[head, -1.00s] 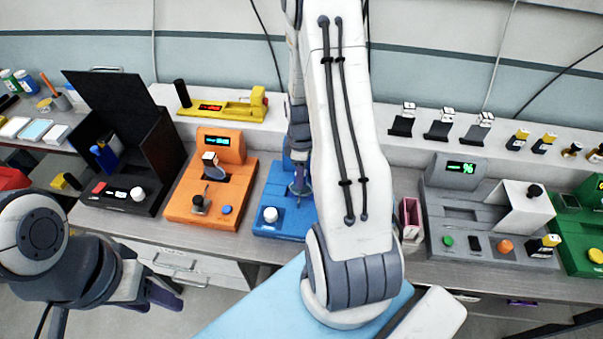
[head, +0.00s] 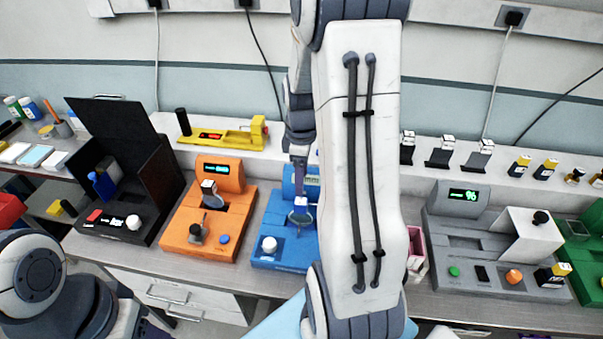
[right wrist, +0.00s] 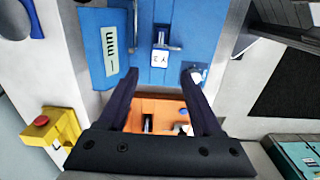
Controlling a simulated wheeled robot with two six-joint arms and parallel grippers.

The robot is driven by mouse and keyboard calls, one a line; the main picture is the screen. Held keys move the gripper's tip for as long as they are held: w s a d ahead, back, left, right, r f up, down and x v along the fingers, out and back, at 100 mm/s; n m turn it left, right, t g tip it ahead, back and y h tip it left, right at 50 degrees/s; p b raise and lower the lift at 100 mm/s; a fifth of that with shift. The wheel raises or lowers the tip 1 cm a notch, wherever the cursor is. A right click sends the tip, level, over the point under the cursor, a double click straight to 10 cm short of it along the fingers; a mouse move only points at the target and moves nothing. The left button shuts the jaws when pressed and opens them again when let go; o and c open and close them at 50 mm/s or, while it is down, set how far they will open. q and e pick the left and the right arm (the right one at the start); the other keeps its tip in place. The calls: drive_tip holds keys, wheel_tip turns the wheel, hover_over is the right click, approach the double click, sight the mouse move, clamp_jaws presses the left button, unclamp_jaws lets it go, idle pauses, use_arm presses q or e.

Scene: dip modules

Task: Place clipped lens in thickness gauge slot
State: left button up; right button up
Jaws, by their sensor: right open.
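The blue gauge (head: 267,241) stands mid-bench; in the right wrist view the blue gauge (right wrist: 190,22) carries an "mm" label. A clipped lens with a small white tag (head: 300,202) stands upright at the gauge's slot. The tag (right wrist: 158,58) also shows in the wrist view, marked with small characters. How deep the lens sits is unclear. My right gripper (head: 301,160) is open and empty, just above the tag and apart from it. Its fingers (right wrist: 160,78) show spread in the wrist view. My left gripper (head: 140,322) is mostly cut off at the bottom left.
An orange device (head: 184,232) with another tagged clip stands left of the gauge. A black box device (head: 150,150) is farther left. A grey device (head: 445,225) stands right, beyond a pink holder (head: 417,250). A yellow tool (head: 225,134) and several clip stands line the back shelf.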

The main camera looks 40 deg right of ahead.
drive_tip(key=s+a+r, duration=0.2)
drive_tip(key=a+r, duration=0.1)
drive_tip(key=a, duration=0.8)
drive_tip(key=s+a+r, duration=0.2)
drive_tip(key=a+r, duration=0.1)
drive_tip(key=a, duration=0.8)
drive_tip(key=s+a+m+y, duration=0.1)
drive_tip(key=s+a, duration=0.8)
drive_tip(key=s, duration=0.3)
drive_tip(key=shift+s+r, duration=0.15)
drive_tip(key=shift+r, duration=0.3)
